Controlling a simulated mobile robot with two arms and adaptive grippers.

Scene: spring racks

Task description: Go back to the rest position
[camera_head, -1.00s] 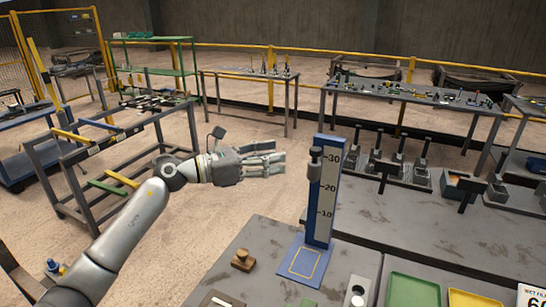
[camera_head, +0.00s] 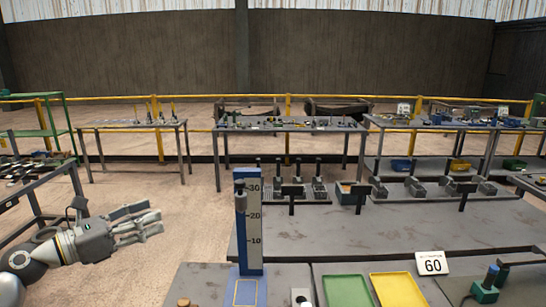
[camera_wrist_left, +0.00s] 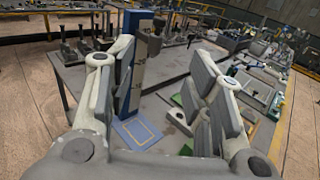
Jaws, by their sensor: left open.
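My left gripper (camera_head: 143,224) reaches in from the left edge in the head view. It is open and empty, held over the floor to the left of the bench. In the left wrist view its two fingers (camera_wrist_left: 165,90) stand apart with nothing between them. The gripper is apart from the post. My right gripper is not in view.
A green tray (camera_head: 348,291), a yellow tray (camera_head: 398,290) and a "60" sign (camera_head: 431,263) are on the near bench. Several grey fixtures line its back. A dark rack (camera_head: 40,190) stands at the left. Bare floor (camera_head: 165,190) lies between rack and bench.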

